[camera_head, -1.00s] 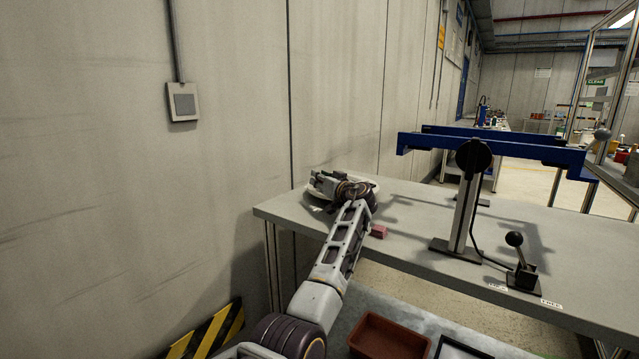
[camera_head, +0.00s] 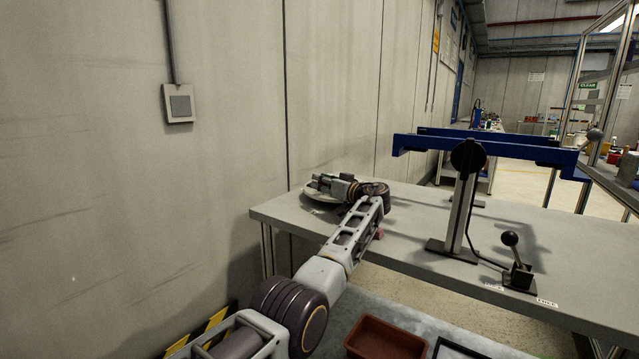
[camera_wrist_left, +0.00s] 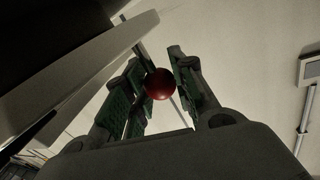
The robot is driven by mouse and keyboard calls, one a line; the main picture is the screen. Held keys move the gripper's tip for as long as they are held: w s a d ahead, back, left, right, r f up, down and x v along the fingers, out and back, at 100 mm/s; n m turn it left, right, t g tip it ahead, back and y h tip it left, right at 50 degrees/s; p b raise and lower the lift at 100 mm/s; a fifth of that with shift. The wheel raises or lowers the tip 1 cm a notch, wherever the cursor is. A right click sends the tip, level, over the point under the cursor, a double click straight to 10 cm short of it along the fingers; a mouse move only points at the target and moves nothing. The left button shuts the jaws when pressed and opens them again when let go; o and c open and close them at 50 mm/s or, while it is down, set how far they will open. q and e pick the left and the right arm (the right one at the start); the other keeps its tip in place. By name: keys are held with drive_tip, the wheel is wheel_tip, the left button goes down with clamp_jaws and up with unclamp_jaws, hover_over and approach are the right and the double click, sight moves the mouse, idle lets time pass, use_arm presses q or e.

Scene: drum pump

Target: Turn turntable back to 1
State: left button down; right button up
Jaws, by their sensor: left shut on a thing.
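The turntable (camera_head: 324,198) is a pale round disc at the far left corner of the grey table, partly hidden by my left wrist. Its number marks cannot be read. My left gripper (camera_head: 324,182) lies low over the disc and points left towards the wall. In the left wrist view, a dark red ball knob (camera_wrist_left: 160,84) sits between the green-padded fingers, and the gripper is shut on it. A pale rim (camera_wrist_left: 92,72), apparently the turntable's, slants across the upper left of that view. My right gripper is not in view.
A grey post (camera_head: 462,212) carries blue rails across the table (camera_head: 400,242). A black lever box (camera_head: 518,272) stands at the right. A small pink block (camera_head: 379,233) is mostly hidden behind my forearm. A brown bin (camera_head: 385,338) is below in front. The wall is close behind the turntable.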

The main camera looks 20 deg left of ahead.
use_arm(q)
drive_tip(key=shift+d+r, duration=0.3)
drive_tip(key=shift+d, duration=0.1)
idle(0.4)
drive_tip(key=c, duration=1.5)
unclamp_jaws()
drive_tip(key=o, duration=0.4)
drive_tip(key=shift+d+f, duration=0.1)
drive_tip(key=shift+d, duration=0.05)
drive_tip(key=shift+c, duration=0.2)
drive_tip(key=shift+f, duration=0.1)
drive_tip(key=shift+a, duration=0.25)
drive_tip(key=shift+d, duration=0.1)
drive_tip(key=shift+s+d, duration=0.1)
drive_tip(key=shift+v, duration=3.6)
